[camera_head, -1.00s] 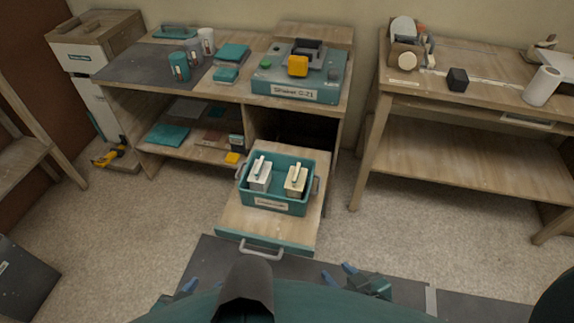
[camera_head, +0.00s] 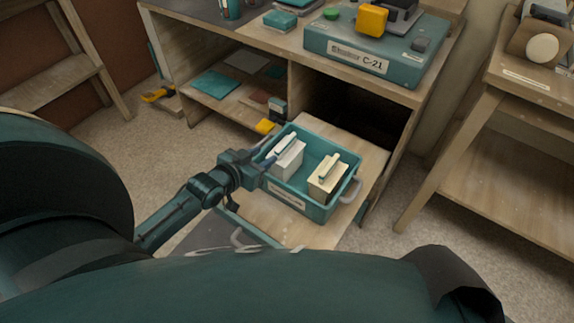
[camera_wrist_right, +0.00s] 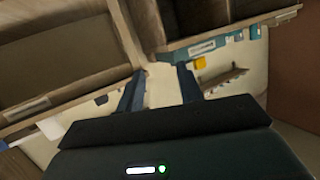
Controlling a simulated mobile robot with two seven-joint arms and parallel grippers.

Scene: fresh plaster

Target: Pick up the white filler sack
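The white filler sack (camera_head: 287,162) is a pale block with a bar handle on top, upright in the left part of a teal bin (camera_head: 299,201). A cream sack (camera_head: 327,178) with a similar handle stands to its right in the bin. My left gripper (camera_head: 268,152) is at the bin's left rim, right beside the white sack. Its blue fingers look apart, with no clear hold on the sack; the exact contact is hard to tell. My right gripper (camera_wrist_right: 160,84) shows in the right wrist view, open and empty.
The bin stands on a pulled-out wooden drawer (camera_head: 271,221) with a grey handle. A workbench (camera_head: 236,45) rises behind it, holding a teal case (camera_head: 365,62) labelled C-21. Another wooden bench (camera_head: 510,150) is at the right. Carpet floor lies between them.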

